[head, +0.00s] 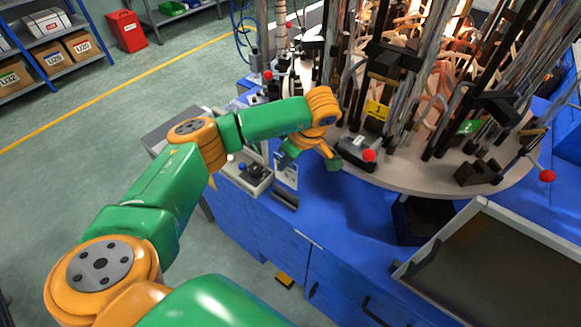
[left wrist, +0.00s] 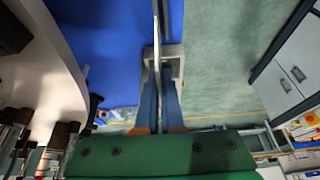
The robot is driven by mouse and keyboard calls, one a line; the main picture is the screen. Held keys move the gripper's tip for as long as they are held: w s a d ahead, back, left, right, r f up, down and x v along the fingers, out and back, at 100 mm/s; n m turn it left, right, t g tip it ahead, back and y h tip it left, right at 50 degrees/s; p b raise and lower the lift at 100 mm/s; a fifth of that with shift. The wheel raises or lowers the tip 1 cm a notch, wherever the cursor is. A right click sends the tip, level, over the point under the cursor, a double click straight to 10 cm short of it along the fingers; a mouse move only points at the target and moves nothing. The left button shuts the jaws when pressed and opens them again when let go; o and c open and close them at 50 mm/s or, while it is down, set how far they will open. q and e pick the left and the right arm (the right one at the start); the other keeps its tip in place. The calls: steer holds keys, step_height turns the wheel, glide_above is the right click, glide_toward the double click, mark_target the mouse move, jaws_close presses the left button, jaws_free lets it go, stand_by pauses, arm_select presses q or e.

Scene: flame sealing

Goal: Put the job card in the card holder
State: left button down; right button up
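My left gripper (head: 291,154) is at the front left edge of the round machine table and points down. It is shut on the job card (head: 287,172), a white card with a dark mark that hangs upright below the fingers. In the left wrist view the card (left wrist: 156,35) shows edge-on as a thin pale strip between the two fingers (left wrist: 160,95). A dark grey ledge-like piece (head: 285,201) on the blue cabinet just below the card may be the card holder; I cannot tell for sure. My right gripper is not in view.
The round table (head: 400,176) carries glass tubes, dark clamps and red-knobbed levers close to the right of my gripper. A small grey control box (head: 247,177) stands at left. A framed dark tray (head: 500,262) is at lower right. The green floor at left is open.

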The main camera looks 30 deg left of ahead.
arm_select(q)
steer(key=f+b, duration=0.1)
steer(key=s+f+b, duration=0.1)
steer(key=f, duration=0.1)
steer(key=f+b, duration=0.1)
steer(key=f, duration=0.1)
steer(key=shift+s+f, duration=0.1)
steer(key=shift+s, duration=0.2)
steer(key=f+b, duration=0.2)
steer(key=f, duration=0.1)
steer(key=shift+w+f+b, duration=0.1)
steer(key=shift+w+b, duration=0.1)
steer(key=shift+b, duration=0.15)
steer(key=shift+w, duration=0.15)
steer(key=shift+f, duration=0.25)
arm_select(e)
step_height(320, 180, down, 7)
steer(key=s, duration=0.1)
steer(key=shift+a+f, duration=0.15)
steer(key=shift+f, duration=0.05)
arm_select(q)
steer(key=c, duration=1.1)
jaws_free()
steer(key=shift+o, duration=0.2)
steer(key=shift+r, duration=0.1)
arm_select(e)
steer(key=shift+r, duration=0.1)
